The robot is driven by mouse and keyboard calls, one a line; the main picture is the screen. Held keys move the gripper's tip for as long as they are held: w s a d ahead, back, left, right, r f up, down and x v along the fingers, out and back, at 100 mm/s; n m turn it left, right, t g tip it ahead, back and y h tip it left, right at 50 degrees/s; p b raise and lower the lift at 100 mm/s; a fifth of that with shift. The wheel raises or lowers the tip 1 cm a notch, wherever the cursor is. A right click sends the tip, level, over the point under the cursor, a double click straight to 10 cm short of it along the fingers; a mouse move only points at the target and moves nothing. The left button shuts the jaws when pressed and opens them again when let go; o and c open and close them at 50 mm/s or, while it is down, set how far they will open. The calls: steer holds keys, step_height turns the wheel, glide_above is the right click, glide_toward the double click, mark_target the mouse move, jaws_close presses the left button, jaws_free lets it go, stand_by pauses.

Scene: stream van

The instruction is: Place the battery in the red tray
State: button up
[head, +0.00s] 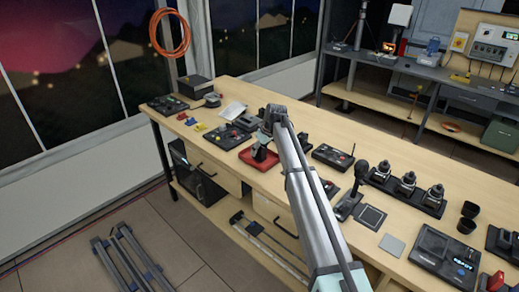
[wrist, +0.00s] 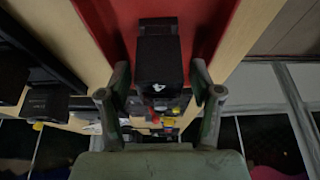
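The battery (wrist: 159,60) is a black block with a small white mark, seen between my fingers in the wrist view. It is over or on the red tray (wrist: 222,14); contact with the tray floor is hard to tell. In the head view the red tray (head: 262,164) is at the table's front edge, with the dark battery (head: 260,154) just above its surface or standing on it. My gripper (wrist: 160,82) straddles the battery, with narrow gaps showing between its fingers and the block, so it looks open. In the head view my gripper (head: 265,137) points down at the tray.
The wooden table (head: 290,180) holds a panel with coloured buttons (head: 228,137) left of the tray and a black radio-like device (head: 332,156) to its right. A microphone (head: 352,192) and several camera-like units (head: 407,184) stand further right.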

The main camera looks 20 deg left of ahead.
steer(key=b+v, duration=0.2)
steer(key=v, duration=1)
steer(key=shift+r+b, duration=0.15)
steer(key=shift+b, duration=0.15)
